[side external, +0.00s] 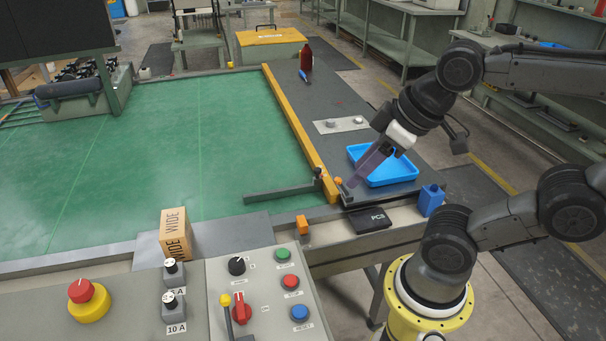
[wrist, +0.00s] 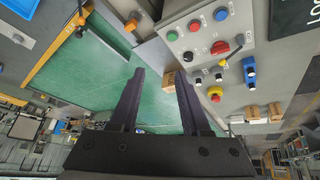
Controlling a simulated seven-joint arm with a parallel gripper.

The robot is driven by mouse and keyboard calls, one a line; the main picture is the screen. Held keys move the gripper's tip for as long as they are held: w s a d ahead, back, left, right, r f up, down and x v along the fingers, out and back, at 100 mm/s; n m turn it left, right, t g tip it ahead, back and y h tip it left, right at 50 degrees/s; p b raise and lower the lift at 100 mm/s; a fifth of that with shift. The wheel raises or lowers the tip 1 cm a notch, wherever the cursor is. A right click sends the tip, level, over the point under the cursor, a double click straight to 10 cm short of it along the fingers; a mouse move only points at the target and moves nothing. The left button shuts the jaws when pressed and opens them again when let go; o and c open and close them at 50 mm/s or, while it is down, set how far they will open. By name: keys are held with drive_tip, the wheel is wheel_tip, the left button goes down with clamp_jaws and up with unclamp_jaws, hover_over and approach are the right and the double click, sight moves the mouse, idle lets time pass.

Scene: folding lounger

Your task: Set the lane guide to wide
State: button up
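The lane guide (side external: 280,193) is a dark bar lying over the near right part of the green belt, reaching left from a pivot by the yellow rail. In the wrist view the guide (wrist: 104,44) runs from the rail side toward my left finger. A small orange knob (side external: 338,182) stands by the pivot. A cardboard block marked WIDE (side external: 174,234) stands at the belt's near edge; it also shows in the wrist view (wrist: 170,79). My gripper (side external: 353,182) is low, just right of the knob; contact cannot be told. In the wrist view it (wrist: 160,73) is open and empty.
An orange block (side external: 302,225) is on the near frame. The control panel (side external: 262,315) fills the front. The green belt (side external: 150,140) is mostly clear.

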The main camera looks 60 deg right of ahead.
drive_tip(key=shift+o, duration=0.7)
drive_tip(key=shift+n, duration=0.6)
drive_tip(key=w+r, duration=0.3)
drive_tip(key=w, duration=0.1)
drive_tip(key=shift+d+r, duration=0.35)
drive_tip(key=shift+d, duration=0.05)
drive_tip(key=w+d+r, duration=0.2)
drive_tip(key=w, duration=0.3)
drive_tip(key=m+g, duration=0.3)
drive_tip(key=g, duration=0.3)
hover_over(318, 169)
wheel_tip(318, 169, down, 18)
wheel_tip(318, 169, down, 13)
drive_tip(key=shift+f, duration=0.2)
clamp_jaws()
